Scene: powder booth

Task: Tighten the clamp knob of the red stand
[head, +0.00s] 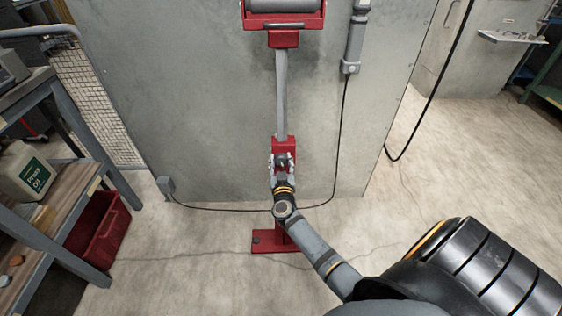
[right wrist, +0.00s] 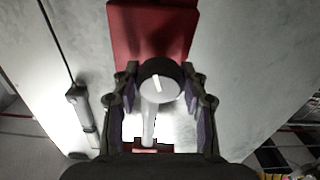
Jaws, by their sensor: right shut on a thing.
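The red stand (head: 283,144) stands upright in front of a grey metal panel, with a grey post and a roller head at its top. In the right wrist view its red body (right wrist: 150,40) fills the upper middle. The clamp knob (right wrist: 160,82) is round and dark with a white mark on its face, which points nearly straight up, tilted slightly left. My right gripper (head: 283,166) is at the stand's collar. In the right wrist view its two fingers (right wrist: 160,95) are shut on the knob, one on each side. My left gripper is not in view.
A grey panel (head: 220,100) stands behind the stand. A black cable (head: 344,130) hangs from a grey box and runs along the floor. At left are a shelf (head: 75,185) with a jug (head: 25,170) and a red bin (head: 98,228). Floor at right is open.

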